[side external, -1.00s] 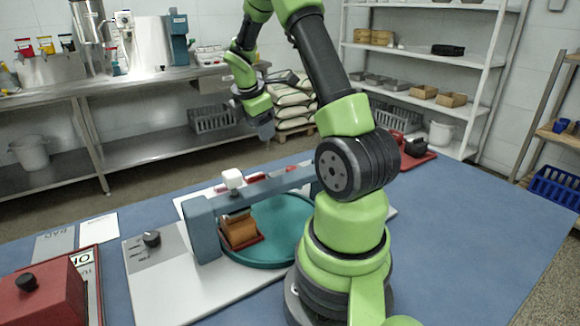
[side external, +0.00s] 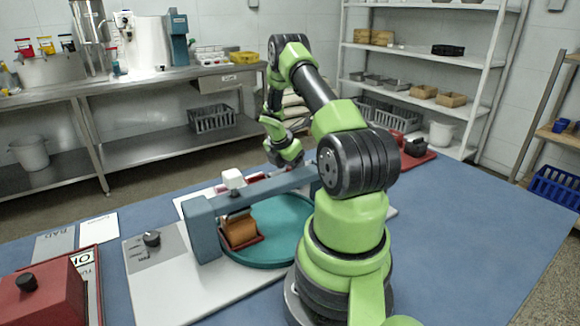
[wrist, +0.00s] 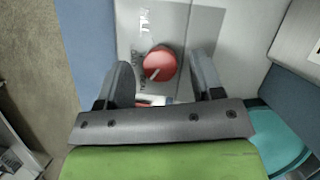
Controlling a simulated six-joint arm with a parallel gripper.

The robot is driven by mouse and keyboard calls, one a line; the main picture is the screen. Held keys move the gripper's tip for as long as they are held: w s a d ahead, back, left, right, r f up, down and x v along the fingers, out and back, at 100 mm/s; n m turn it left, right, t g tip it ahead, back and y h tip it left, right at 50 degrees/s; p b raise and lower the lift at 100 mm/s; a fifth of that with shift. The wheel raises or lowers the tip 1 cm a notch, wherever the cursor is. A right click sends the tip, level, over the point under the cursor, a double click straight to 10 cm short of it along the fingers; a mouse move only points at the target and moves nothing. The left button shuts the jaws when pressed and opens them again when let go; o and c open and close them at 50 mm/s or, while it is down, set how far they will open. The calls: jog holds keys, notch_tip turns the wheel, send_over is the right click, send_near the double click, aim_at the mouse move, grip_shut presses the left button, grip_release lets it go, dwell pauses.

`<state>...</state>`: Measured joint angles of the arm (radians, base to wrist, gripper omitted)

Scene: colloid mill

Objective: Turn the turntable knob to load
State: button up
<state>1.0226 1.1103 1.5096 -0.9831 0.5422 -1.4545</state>
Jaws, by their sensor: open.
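In the wrist view a round red knob (wrist: 159,64) with a white pointer line sits on a grey panel (wrist: 180,20). Its line points to the lower left, and printed labels beside it are too blurred to read surely. My gripper (wrist: 163,82) is open, with one finger on each side of the picture below the knob, apart from it. In the side view my gripper (side external: 297,164) is low behind the blue-grey beam (side external: 260,187), which partly hides its tips. The teal turntable (side external: 285,228) carries an orange-brown block (side external: 239,231); its edge shows in the wrist view (wrist: 278,135).
A black knob (side external: 152,239) stands on the white base's near-left panel. A red box (side external: 42,295) stands at the front left and a red tray (side external: 420,157) at the back right. The blue table is clear on the right.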

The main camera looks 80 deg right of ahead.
jog(key=shift+f, duration=0.15)
jog(key=c, duration=0.9)
jog(key=shift+m, duration=0.3)
jog(key=m+y, duration=0.1)
jog(key=m, duration=0.1)
jog(key=m+g, duration=0.1)
jog(key=m, duration=0.2)
jog(key=shift+w+d+m+g+y, duration=0.15)
jog(key=shift+m+g+y, duration=0.15)
jog(key=shift+y, duration=0.1)
jog(key=m+y, duration=0.1)
jog(key=m, duration=0.1)
jog(key=m+y, duration=0.1)
jog(key=m, duration=0.2)
jog(key=shift+d+m+g, duration=0.15)
jog(key=shift+m+g, duration=0.15)
